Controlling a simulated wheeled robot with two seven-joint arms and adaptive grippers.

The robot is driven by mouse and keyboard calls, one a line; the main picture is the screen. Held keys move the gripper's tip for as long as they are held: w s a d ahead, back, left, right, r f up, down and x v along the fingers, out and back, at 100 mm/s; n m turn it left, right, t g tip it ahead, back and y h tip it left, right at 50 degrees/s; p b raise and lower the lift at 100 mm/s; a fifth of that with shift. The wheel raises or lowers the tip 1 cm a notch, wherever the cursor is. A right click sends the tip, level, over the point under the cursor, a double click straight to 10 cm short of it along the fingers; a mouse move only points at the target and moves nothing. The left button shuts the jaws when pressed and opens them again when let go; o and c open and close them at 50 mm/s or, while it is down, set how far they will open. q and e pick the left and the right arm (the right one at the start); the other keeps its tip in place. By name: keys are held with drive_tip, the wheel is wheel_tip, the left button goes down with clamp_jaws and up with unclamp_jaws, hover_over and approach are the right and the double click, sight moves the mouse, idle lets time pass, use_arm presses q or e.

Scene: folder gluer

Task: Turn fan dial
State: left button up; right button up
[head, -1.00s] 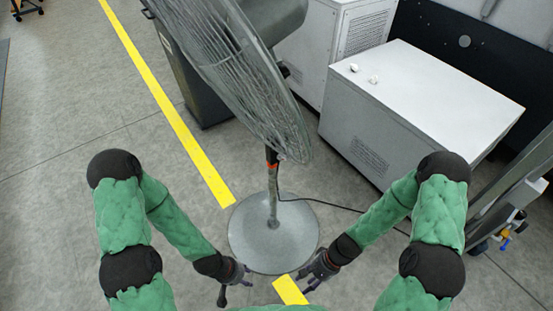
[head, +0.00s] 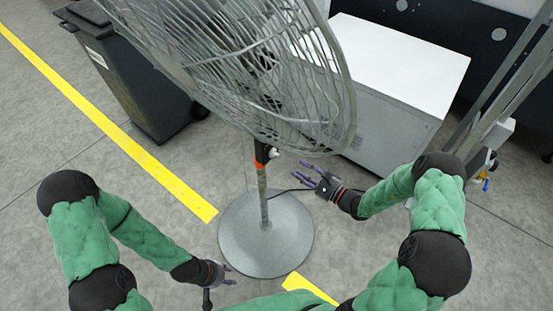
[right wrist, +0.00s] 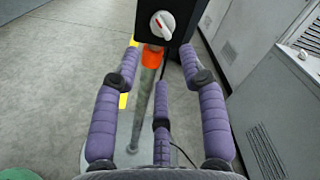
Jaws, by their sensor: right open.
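The fan dial (right wrist: 162,25) is a white knob with a red mark on a black box on the fan's post, seen in the right wrist view. In the head view the dial (head: 273,154) is small, just below the fan cage (head: 250,75). My right gripper (head: 304,173) is open and empty, right of the post and slightly below the dial. In the right wrist view its purple fingers (right wrist: 160,85) spread toward the box, with the dial ahead and apart from them. My left gripper (head: 222,283) is low, left of the fan base, its fingers apart and empty.
The round fan base (head: 266,245) stands on grey floor between yellow tape strips (head: 150,160). A dark bin (head: 135,80) is at the back left. A white-topped cabinet (head: 395,65) stands behind right. A dark cable runs right from the post.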

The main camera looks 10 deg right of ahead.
sight(274, 154)
drive_tip(key=b+x, duration=0.2)
drive_tip(key=x, duration=0.7)
drive_tip(key=shift+w+a, duration=0.3)
clamp_jaws()
